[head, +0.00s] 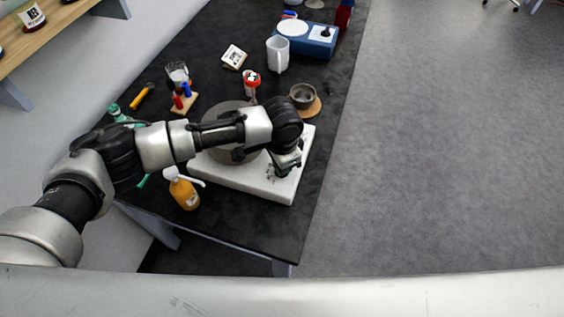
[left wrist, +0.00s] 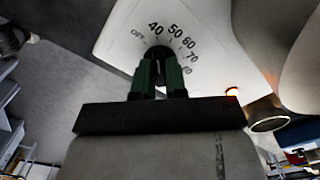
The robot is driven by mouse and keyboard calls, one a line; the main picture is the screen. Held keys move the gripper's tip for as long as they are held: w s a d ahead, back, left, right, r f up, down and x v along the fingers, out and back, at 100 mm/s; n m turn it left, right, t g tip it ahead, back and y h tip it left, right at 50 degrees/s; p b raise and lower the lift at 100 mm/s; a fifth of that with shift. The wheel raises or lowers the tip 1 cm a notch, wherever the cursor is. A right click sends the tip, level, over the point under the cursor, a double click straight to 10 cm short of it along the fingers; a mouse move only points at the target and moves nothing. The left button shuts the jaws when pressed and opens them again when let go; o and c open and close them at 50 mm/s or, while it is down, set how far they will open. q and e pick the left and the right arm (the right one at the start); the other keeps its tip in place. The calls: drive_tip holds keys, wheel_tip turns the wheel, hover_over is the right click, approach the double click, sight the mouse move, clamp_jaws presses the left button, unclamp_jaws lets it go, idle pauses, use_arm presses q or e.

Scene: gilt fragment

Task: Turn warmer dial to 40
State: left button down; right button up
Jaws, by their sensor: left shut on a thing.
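The warmer (head: 235,179) is a white box with a round grey plate on top, near the front edge of the black table. My left arm reaches across it, and my left gripper (head: 287,167) is at its right front corner. In the left wrist view the white warmer face (left wrist: 205,28) carries the marks OFF, 40, 50, 60, 70 and 80 around a dark dial (left wrist: 158,51). The green fingers of my left gripper (left wrist: 160,78) are shut on the dial and hide most of it. I cannot tell which mark the dial points to. My right gripper is not in view.
An orange bottle with a white pump (head: 184,191) stands at the left of the warmer. Behind it are a red-capped jar (head: 251,84), a grey bowl (head: 302,96), a white mug (head: 278,54) and a blue device (head: 318,47). The floor at the right is clear.

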use_arm(q)
drive_tip(key=c, duration=1.2)
unclamp_jaws()
drive_tip(key=shift+o, duration=0.2)
drive_tip(key=shift+r, duration=0.15)
wheel_tip(320, 180, up, 11)
drive_tip(key=b, duration=0.2)
drive_tip(key=shift+f, duration=0.2)
